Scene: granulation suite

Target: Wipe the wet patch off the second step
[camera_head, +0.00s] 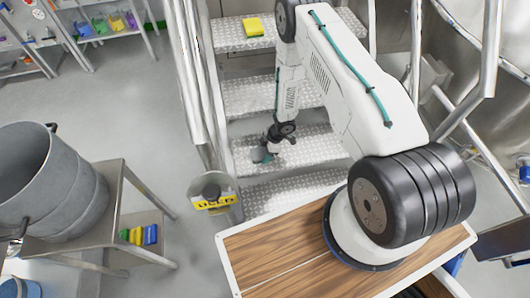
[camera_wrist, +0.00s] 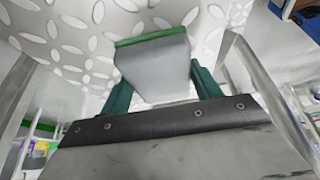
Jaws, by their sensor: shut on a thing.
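My gripper (camera_head: 264,154) is low over the left part of a metal tread-plate step (camera_head: 318,146), the second from the bottom in the head view. In the wrist view, the two teal fingers of my gripper (camera_wrist: 163,86) are shut on a grey block with a green edge (camera_wrist: 152,56). The block is close to the patterned tread plate (camera_wrist: 60,45); I cannot tell whether it touches. I cannot make out a wet patch on the step. My gripper and arm hide part of the steps.
A yellow sponge-like block (camera_head: 254,27) lies on the top step. Metal railings (camera_head: 190,80) flank the steps. A wooden-topped surface (camera_head: 270,250) lies in front. A large grey drum (camera_head: 45,185) stands on a table at left. Grey floor is clear at upper left.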

